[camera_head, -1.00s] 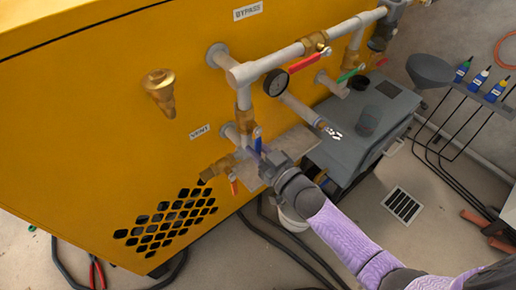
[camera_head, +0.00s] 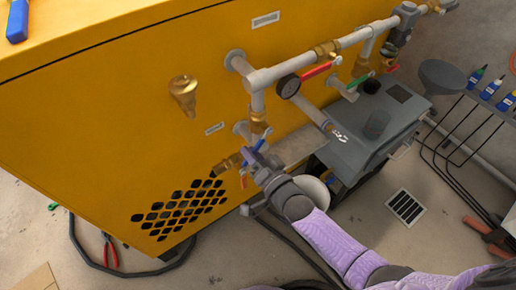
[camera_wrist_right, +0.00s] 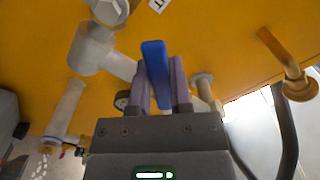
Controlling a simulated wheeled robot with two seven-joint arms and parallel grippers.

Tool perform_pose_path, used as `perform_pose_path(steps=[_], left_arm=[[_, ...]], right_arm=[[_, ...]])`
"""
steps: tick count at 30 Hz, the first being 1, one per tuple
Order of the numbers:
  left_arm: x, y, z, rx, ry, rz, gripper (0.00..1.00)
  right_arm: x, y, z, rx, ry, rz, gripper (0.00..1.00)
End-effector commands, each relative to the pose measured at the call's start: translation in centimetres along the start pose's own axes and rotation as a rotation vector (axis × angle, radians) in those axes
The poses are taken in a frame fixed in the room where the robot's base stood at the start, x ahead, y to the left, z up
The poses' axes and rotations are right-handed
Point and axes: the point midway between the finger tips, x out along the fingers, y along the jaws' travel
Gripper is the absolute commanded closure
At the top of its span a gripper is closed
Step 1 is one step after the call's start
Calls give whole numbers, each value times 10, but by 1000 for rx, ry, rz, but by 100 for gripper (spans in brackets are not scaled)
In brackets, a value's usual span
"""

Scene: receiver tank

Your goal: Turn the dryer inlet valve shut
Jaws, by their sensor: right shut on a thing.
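A blue valve handle (camera_head: 262,144) sits on the brass valve low on the pipework at the front of the yellow cabinet. It leans up to the right. My right gripper (camera_head: 254,158) is at this handle and is shut on it. In the right wrist view the blue handle (camera_wrist_right: 156,75) stands between my two purple fingers. My gripper hides part of the valve body. No label names this valve in the frames. My left gripper is not in view.
A red handle (camera_head: 316,73) and a pressure gauge (camera_head: 289,87) sit on the pipes above. A green handle (camera_head: 358,82) is to the right. A grey box (camera_head: 365,150) stands behind my arm. Hoses lie on the floor.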

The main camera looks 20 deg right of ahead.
Motion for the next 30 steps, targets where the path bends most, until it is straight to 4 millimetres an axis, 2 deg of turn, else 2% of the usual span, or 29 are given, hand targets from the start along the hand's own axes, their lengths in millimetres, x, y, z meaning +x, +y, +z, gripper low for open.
perform_pose_path(steps=[8, 18, 30], left_arm=[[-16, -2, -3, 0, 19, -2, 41], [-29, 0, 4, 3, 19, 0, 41], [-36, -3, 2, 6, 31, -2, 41]], right_arm=[[0, -21, -3, 261, -2, -1, 100], [0, -39, -12, 563, 0, -2, 100], [0, -51, -21, 789, -1, -1, 100]])
